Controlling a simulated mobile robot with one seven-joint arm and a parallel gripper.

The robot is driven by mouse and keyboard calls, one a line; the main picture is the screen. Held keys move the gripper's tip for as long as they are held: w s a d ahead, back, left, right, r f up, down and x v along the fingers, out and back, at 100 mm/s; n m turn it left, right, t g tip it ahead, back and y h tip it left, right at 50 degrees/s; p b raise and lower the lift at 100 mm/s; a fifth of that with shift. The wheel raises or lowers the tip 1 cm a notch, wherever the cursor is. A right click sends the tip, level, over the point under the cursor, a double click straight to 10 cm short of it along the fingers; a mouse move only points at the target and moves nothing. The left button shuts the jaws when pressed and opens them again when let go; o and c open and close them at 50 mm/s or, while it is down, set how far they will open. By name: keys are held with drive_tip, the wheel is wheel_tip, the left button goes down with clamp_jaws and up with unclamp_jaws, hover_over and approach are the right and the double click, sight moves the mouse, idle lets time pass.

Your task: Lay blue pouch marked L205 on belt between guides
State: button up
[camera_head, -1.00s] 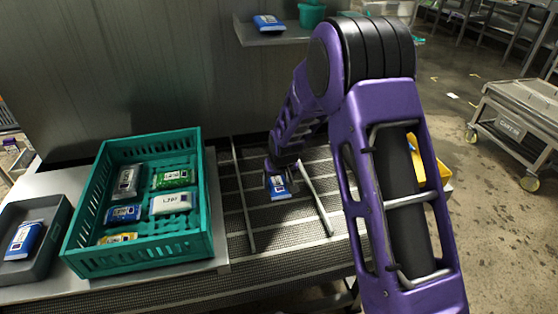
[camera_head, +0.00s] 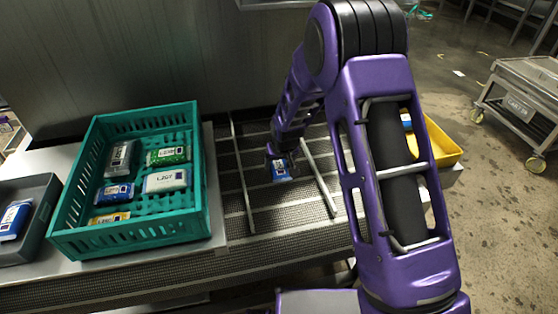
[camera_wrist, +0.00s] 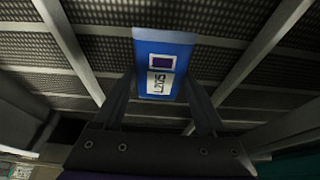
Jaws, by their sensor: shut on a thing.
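The blue pouch (camera_wrist: 163,50) has a white label that reads L205 and a dark square in the wrist view. My gripper (camera_wrist: 162,88) is shut on it, one finger at each side. In the head view the pouch (camera_head: 281,169) hangs at or just above the dark mesh belt (camera_head: 262,208); whether it touches the belt I cannot tell. It lies between two metal guides, the left guide (camera_head: 241,175) and the slanted right guide (camera_head: 319,178). My gripper (camera_head: 279,160) is partly hidden by my own arm.
A teal crate (camera_head: 203,190) with several pouches stands left of the belt. A grey tray (camera_head: 50,200) with a blue pouch (camera_head: 15,218) is at the far left. A yellow bin (camera_head: 447,152) stands right, behind my arm. A cart (camera_head: 520,105) stands on the floor at right.

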drive_tip(key=shift+f, duration=0.55)
drive_tip(key=shift+f+b, duration=0.55)
drive_tip(key=shift+f, duration=0.05)
drive_tip(key=o, duration=1.5)
drive_tip(key=shift+r, duration=0.1)
drive_tip(key=p+v, duration=0.2)
drive_tip(key=v, duration=1.5)
drive_tip(key=shift+s+p, duration=0.15)
drive_tip(key=shift+p, duration=0.15)
drive_tip(key=shift+s+d, duration=0.1)
